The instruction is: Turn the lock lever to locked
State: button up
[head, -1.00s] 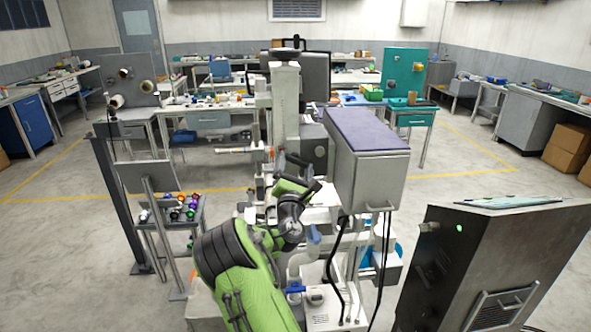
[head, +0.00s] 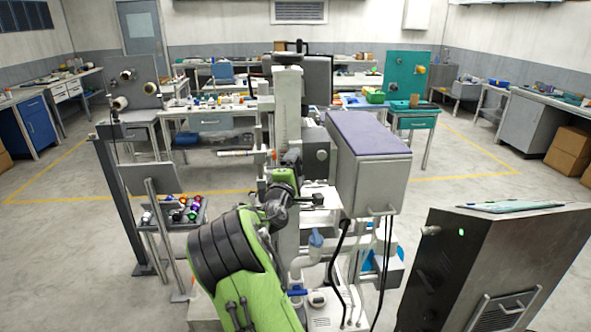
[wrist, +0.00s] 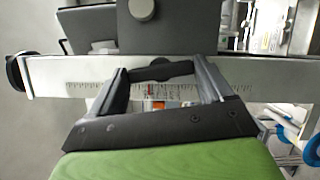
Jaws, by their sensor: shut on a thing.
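A dark lever (wrist: 172,70) crosses between my fingertips in the wrist view, in front of a pale beam (wrist: 50,75) with ruler marks; I take it to be the lock lever. My gripper (wrist: 158,72) has a finger at each end of this dark piece and is shut on it. In the head view my gripper (head: 290,158) is at the tall pale column (head: 287,105); the lever is too small and hidden there to make out. The frames do not show clearly which way it is turned.
A grey box with a purple top (head: 368,130) stands close on the right of my arm. A dark cabinet (head: 490,260) is at the front right. A small rack with coloured balls (head: 182,210) stands left. A round knob (wrist: 142,9) lies above the beam.

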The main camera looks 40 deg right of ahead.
jog(key=shift+m+y, duration=0.4)
jog(key=shift+m, duration=0.5)
jog(key=shift+g, duration=0.3)
jog(key=o, duration=0.8)
jog(key=b+v, duration=0.2)
jog(key=v, duration=1.3)
jog(key=shift+s+a+b, duration=0.3)
